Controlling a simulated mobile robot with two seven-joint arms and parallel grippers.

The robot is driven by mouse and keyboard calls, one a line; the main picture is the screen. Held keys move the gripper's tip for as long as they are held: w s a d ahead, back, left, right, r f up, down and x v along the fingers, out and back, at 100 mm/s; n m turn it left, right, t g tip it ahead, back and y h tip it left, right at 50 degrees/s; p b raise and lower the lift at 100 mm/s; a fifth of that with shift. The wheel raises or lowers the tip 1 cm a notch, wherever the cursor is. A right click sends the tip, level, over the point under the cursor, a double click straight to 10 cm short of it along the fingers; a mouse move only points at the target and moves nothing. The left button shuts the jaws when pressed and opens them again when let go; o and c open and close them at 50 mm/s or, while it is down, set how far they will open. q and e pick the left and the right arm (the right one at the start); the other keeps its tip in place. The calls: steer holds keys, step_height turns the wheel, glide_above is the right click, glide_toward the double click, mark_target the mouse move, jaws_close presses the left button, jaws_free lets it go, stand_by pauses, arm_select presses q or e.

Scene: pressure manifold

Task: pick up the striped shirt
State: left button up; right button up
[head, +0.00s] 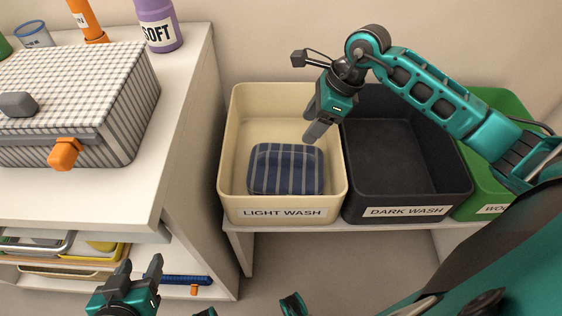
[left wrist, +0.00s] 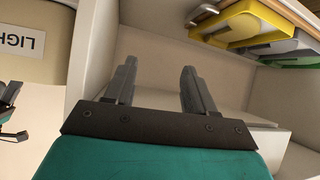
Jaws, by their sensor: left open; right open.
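The striped shirt (head: 285,170), folded, navy with pale stripes, lies in the cream bin (head: 226,150) labelled LIGHT WASH. My right gripper (head: 313,128) is over that bin's right side, above and to the right of the shirt's top right corner. It is open and pointing down, with nothing seen between its fingers; whether it touches the shirt I cannot tell. My left gripper (head: 138,272) is low at the bottom left, beside the white shelf unit and away from the bin. In the left wrist view its fingers (left wrist: 158,85) are apart and empty.
A dark bin (head: 405,155) labelled DARK WASH and a green bin (head: 500,108) stand right of the cream one. On the left counter are a checked box (head: 75,100) with an orange latch and a purple SOFT bottle (head: 158,25). Trays (left wrist: 262,28) sit on the shelf below.

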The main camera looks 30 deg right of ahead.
steer(key=b, duration=0.1)
glide_toward(289, 155)
steer(key=shift+s+x, duration=0.2)
steer(key=shift+x, duration=0.9)
steer(key=shift+w+a+f, duration=0.1)
steer(key=shift+a+f, duration=0.3)
steer(key=shift+f, duration=0.1)
steer(key=b+x, duration=0.2)
steer(key=x, duration=0.2)
steer(key=shift+w+f, duration=0.2)
arm_select(q)
steer(key=shift+s+d+f, duration=0.1)
steer(key=shift+d+f, duration=0.55)
steer(key=shift+f, duration=0.25)
arm_select(e)
steer(key=shift+w+f, duration=0.1)
steer(key=shift+f, duration=0.25)
arm_select(q)
steer(key=shift+a+f+b, duration=0.1)
steer(key=shift+f+b, duration=0.05)
steer(key=shift+b, duration=0.15)
arm_select(e)
steer(key=shift+f, duration=0.2)
jaws_close()
